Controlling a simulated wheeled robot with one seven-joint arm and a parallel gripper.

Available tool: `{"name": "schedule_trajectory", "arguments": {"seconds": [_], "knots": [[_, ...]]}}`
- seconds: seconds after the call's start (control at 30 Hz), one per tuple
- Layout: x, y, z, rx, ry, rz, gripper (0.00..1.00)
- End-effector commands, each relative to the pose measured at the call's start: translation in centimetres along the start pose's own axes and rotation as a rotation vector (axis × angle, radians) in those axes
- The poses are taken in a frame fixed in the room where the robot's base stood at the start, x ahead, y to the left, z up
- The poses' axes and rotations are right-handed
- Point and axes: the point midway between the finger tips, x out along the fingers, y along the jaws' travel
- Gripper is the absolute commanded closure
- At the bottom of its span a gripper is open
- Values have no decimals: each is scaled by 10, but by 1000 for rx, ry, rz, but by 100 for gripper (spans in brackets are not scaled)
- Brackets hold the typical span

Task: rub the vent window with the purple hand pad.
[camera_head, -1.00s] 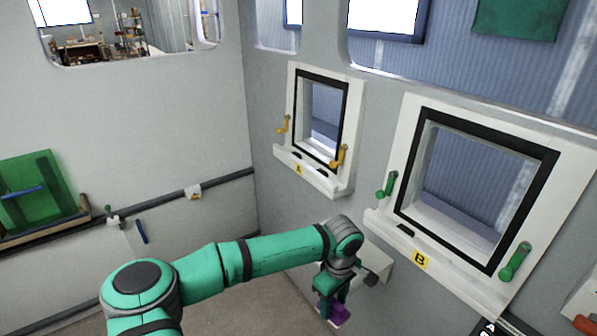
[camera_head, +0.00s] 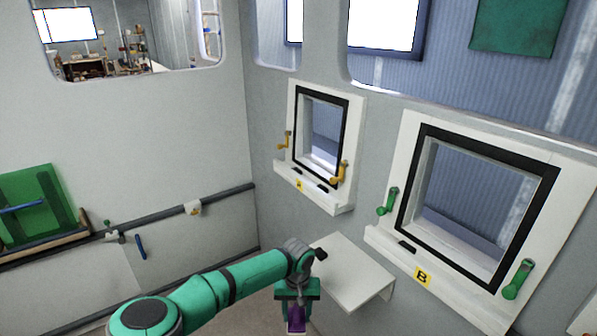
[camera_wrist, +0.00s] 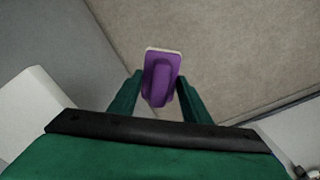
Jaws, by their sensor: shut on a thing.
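My gripper (camera_head: 297,305) is shut on the purple hand pad (camera_head: 296,318), low at the bottom middle of the head view. In the wrist view the purple hand pad (camera_wrist: 160,78) sits between the two green fingers, with a pale strip along its far edge and the floor behind it. Two framed windows are on the right wall: window A (camera_head: 292,128) with yellow handles, and window B (camera_head: 411,178) with green handles. Neither carries a readable label "vent". The pad is apart from both windows, below and left of window B.
A white shelf (camera_head: 350,272) juts from the wall just right of my gripper, below the windows. A green panel (camera_head: 30,207) stands on a ledge at the left. A dark rail (camera_head: 160,220) runs along the left wall. Open floor lies under my gripper.

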Motion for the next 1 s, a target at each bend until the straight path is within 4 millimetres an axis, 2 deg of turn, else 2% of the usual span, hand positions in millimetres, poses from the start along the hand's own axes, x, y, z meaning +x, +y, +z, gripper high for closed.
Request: {"name": "schedule_trajectory", "arguments": {"seconds": [0.03,0.2,0.4,0.53,0.83,0.93,1.0], "knots": [[15,-2,13,-1,-7,-2,75],[63,-4,59,-1,-9,-7,75],[98,4,101,0,-2,7,75],[105,6,111,3,4,9,75],[107,8,112,3,3,8,75],[117,19,120,3,1,10,75],[130,33,129,3,-1,11,75]]}}
